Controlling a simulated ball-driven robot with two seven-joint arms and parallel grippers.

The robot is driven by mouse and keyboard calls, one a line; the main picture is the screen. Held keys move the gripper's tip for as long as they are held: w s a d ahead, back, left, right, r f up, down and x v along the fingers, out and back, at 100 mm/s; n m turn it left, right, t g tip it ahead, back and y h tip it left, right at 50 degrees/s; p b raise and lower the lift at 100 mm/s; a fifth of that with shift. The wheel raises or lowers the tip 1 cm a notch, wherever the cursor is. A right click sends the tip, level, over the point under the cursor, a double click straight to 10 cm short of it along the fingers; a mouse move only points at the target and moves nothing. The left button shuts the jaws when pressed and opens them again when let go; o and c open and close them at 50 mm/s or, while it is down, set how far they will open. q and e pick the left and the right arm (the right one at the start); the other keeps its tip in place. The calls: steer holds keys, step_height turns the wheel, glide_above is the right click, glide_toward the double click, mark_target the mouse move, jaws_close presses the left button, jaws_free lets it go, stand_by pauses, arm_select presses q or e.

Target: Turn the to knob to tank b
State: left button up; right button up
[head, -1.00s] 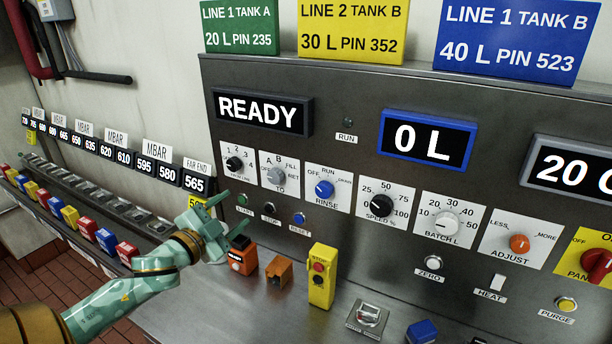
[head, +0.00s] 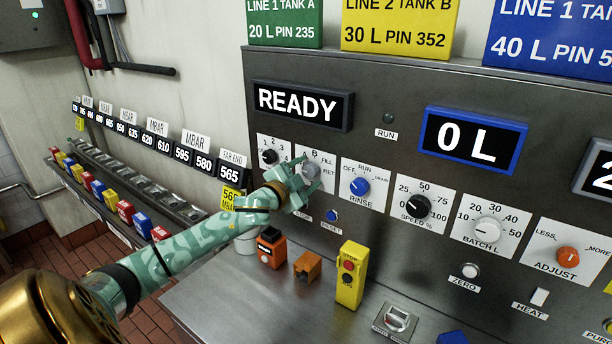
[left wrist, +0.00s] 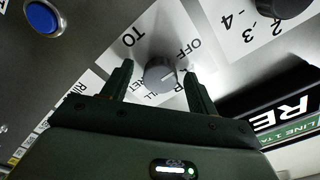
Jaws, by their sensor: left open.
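The TO knob (head: 311,170) is a grey round knob on a white plate on the panel, partly hidden by my left gripper in the head view. My left gripper (head: 301,182) is at that plate, its fingers pointing toward the panel. In the left wrist view the knob (left wrist: 160,75) shows between the two open fingers (left wrist: 157,73), with a gap on each side. A light mark shows on its right side in that view; which label it points at is hard to tell. The fingers do not visibly grip it. My right gripper is not in view.
The numbered selector knob (head: 269,157) is just left of the TO knob and the blue RINSE knob (head: 360,187) just right. Below are a blue reset button (head: 332,215), an orange box (head: 270,247) and a yellow button box (head: 350,272). The display (head: 300,103) reads READY.

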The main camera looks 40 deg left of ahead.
arm_select(q)
steer(key=shift+w, duration=0.1)
steer(key=c, duration=1)
steer(key=shift+m, duration=0.4)
steer(key=m+p, duration=0.2)
steer(key=m, duration=0.1)
steer(key=shift+r, duration=0.1)
steer(key=m+p, duration=0.1)
steer(key=m, duration=0.3)
steer(key=m+p, duration=0.1)
steer(key=m, duration=0.4)
steer(key=shift+m, duration=0.4)
steer(key=shift+d+m+p, duration=0.1)
steer(key=shift+m+p, duration=0.3)
steer(key=shift+m, duration=1.6)
